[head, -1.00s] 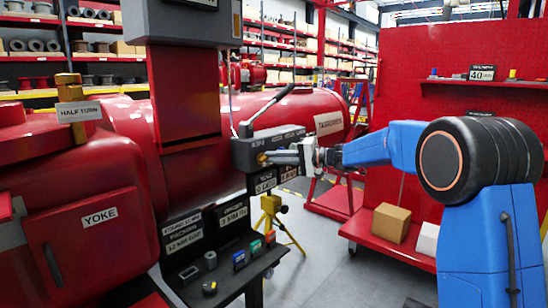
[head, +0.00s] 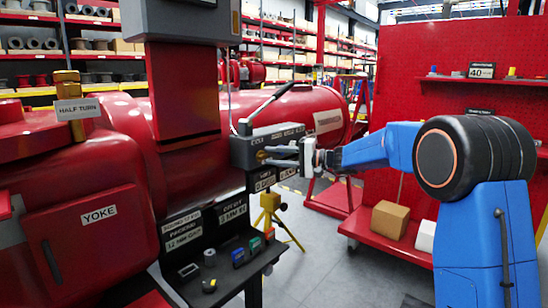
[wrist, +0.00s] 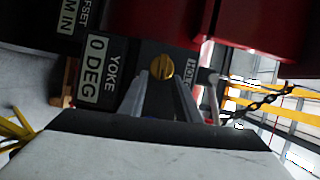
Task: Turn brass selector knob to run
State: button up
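The brass selector knob (wrist: 160,67) is round with a dark line across its face. It sits on the dark front of the control box (head: 257,149), near a small label (wrist: 189,69) that seems to read HOLD. My gripper (head: 282,156) is in front of the box, its two fingers pointing at it. In the wrist view my gripper (wrist: 161,85) is open, fingers apart, with the knob seen between and just beyond the tips. I see no contact. The knob is hard to make out in the head view.
A lever (head: 268,104) rises from the box top. A YOKE 0 DEG plate (wrist: 98,70) is beside the knob. Below is a dark shelf (head: 226,268) with small items. A yellow stand (head: 271,207) is behind. A red cart with a cardboard box (head: 390,220) is at right.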

jog(key=v, duration=1.7)
jog(key=shift+d, duration=0.15)
jog(key=s+d+f+n+g+h, duration=0.1)
jog(key=s+f+h, duration=0.3)
jog(key=s, duration=1)
jog(key=s+f+g+h, duration=0.2)
jog(key=s+f+h, duration=0.15)
jog(key=s, duration=0.95)
jog(key=s+d+f+t+h, duration=0.1)
jog(key=s+d+f+h, duration=0.2)
jog(key=s, duration=0.4)
jog(key=s+d+f+t+h, duration=0.1)
jog(key=s+d+f+h, duration=0.2)
jog(key=s+d+f, duration=0.2)
jog(key=s+d+f+n+t+h, duration=0.1)
jog(key=s+d+f+h, duration=0.2)
jog(key=s+d, duration=0.4)
jog(key=s+f, duration=0.1)
jog(key=s, duration=0.2)
jog(key=shift+s+d, duration=0.3)
jog(key=shift+d, duration=0.1)
